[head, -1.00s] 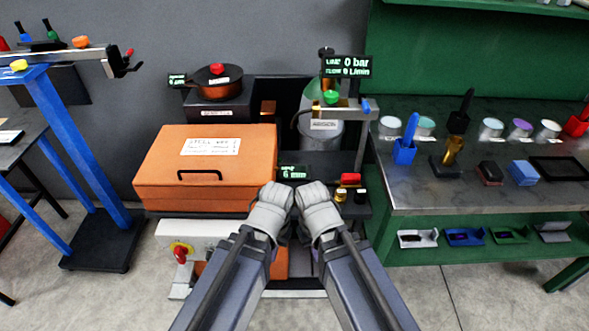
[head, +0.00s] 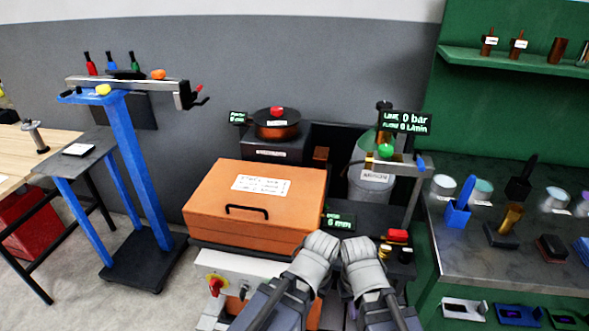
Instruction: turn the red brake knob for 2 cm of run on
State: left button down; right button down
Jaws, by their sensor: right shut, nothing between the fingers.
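A red knob (head: 277,111) sits on top of a dark drum with a copper-coloured rim (head: 265,131), at the back left behind the orange case. A small green-lettered display (head: 238,118) stands beside it, too small to read surely. Another red knob (head: 215,286) is on the white box below the case. My left gripper (head: 318,262) and right gripper (head: 362,262) are side by side in front of the case's right end, apart from both knobs. The right one is shut and empty. The left one's fingers are hidden.
The orange case (head: 252,205) lies between my grippers and the drum. A blue stand (head: 135,160) is at left, a grey bench (head: 500,260) at right. Floor is free at left.

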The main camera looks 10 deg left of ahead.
aim_at(277, 112)
jog(key=i+j, duration=0.1)
jog(key=j, duration=0.3)
jog(key=i+j, duration=0.1)
jog(key=j, duration=0.65)
jog(key=i+j, duration=0.15)
jog(key=j, duration=0.25)
